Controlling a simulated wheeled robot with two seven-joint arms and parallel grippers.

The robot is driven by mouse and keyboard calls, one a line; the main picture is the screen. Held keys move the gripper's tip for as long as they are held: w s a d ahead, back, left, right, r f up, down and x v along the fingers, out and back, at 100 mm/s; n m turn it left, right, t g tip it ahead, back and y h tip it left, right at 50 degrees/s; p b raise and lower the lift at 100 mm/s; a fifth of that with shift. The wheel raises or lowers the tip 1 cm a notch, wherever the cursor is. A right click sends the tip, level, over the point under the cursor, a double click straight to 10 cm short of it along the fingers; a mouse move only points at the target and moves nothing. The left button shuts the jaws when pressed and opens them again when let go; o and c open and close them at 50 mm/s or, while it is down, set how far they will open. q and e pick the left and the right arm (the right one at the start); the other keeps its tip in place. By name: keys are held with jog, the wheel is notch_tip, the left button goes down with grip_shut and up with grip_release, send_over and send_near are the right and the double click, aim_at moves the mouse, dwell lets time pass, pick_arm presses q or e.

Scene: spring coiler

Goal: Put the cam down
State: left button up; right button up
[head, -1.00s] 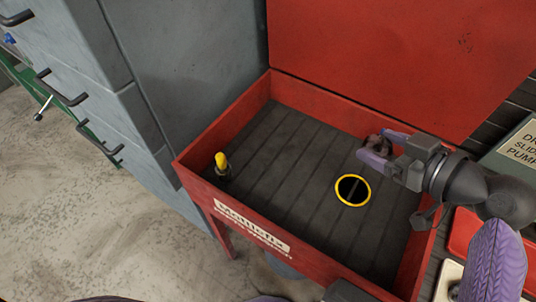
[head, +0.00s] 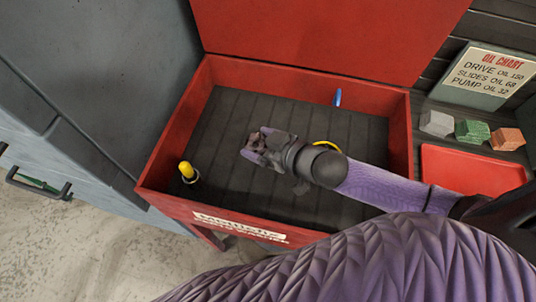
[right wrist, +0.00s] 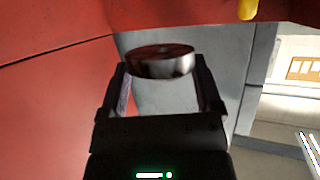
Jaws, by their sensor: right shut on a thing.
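My right gripper (head: 254,147) is over the tub of the red parts washer (head: 402,125), above its dark ribbed floor. It is shut on the cam (right wrist: 160,61), a short, round, shiny metal piece with a dark reddish face. In the right wrist view the cam sits between both fingertips of the gripper (right wrist: 160,80). In the head view the cam is small and hard to tell from the fingers. Whether it touches the floor of the tub cannot be told. My left gripper is not in view.
The yellow-rimmed drain (head: 326,145) is partly hidden by my right arm. A yellow-topped nozzle (head: 187,171) stands at the tub's left. A blue piece (head: 338,97) is at the back wall. A red tray (head: 470,170), several blocks (head: 472,131) and an oil chart (head: 488,76) are right.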

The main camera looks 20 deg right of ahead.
jog(key=b, duration=0.2)
send_over(261, 170)
notch_tip(261, 170, down, 5)
jog(key=shift+r, duration=0.15)
jog(key=shift+f, duration=0.55)
jog(key=o, duration=1.2)
